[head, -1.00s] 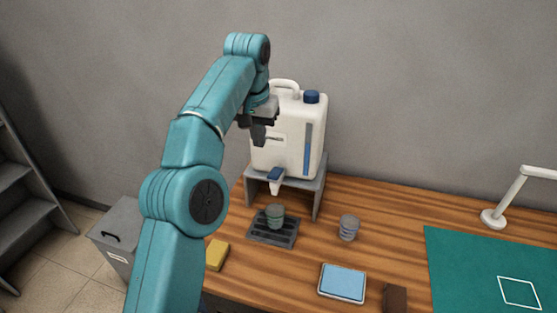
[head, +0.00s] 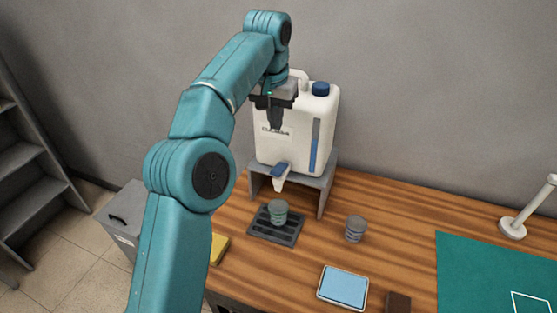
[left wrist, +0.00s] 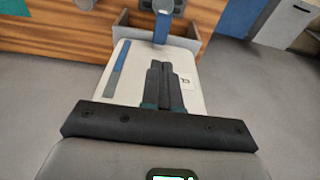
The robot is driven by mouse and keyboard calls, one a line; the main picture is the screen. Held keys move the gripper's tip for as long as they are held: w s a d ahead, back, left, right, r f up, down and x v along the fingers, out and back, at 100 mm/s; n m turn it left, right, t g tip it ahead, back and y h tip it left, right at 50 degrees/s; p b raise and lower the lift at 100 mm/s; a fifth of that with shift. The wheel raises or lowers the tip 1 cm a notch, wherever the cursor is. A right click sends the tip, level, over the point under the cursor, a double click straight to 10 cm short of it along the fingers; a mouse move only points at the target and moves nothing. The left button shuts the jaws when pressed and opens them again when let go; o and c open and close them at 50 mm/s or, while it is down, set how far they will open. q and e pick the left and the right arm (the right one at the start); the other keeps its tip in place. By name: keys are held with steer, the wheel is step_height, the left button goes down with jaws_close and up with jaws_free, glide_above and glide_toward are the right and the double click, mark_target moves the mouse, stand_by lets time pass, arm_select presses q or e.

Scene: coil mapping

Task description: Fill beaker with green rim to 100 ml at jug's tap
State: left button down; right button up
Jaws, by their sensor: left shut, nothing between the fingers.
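The white jug (head: 297,140) with a blue cap stands on a grey stand (head: 327,182). Its tap (head: 281,172) has a blue lever and points down at the front; the lever also shows in the left wrist view (left wrist: 161,27). The beaker with green rim (head: 278,213) stands upright on the black drip tray (head: 289,236), below the tap. Its liquid level is too small to read. My left gripper (head: 276,126) is shut and empty, in front of the jug's upper part and above the tap. Its closed fingers (left wrist: 158,68) point toward the lever in the left wrist view. My right gripper is out of view.
A second, grey beaker (head: 355,229) stands right of the tray. A yellow sponge (head: 219,248) lies left, a blue pad (head: 343,287) in front, a green mat (head: 490,270) at right. A lamp (head: 513,228) stands behind the mat. A grey bin (head: 124,215) is left of the table.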

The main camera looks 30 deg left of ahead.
arm_select(q)
steer(key=b, duration=0.3)
glide_above(277, 171)
step_height(277, 171, down, 6)
step_height(277, 171, down, 7)
steer(key=shift+s+d+r+b, duration=0.1)
steer(key=shift+s+b, duration=0.05)
steer(key=shift+b, duration=0.4)
steer(key=shift+s+f, duration=0.25)
steer(key=shift+f, duration=0.25)
steer(key=shift+w, duration=0.1)
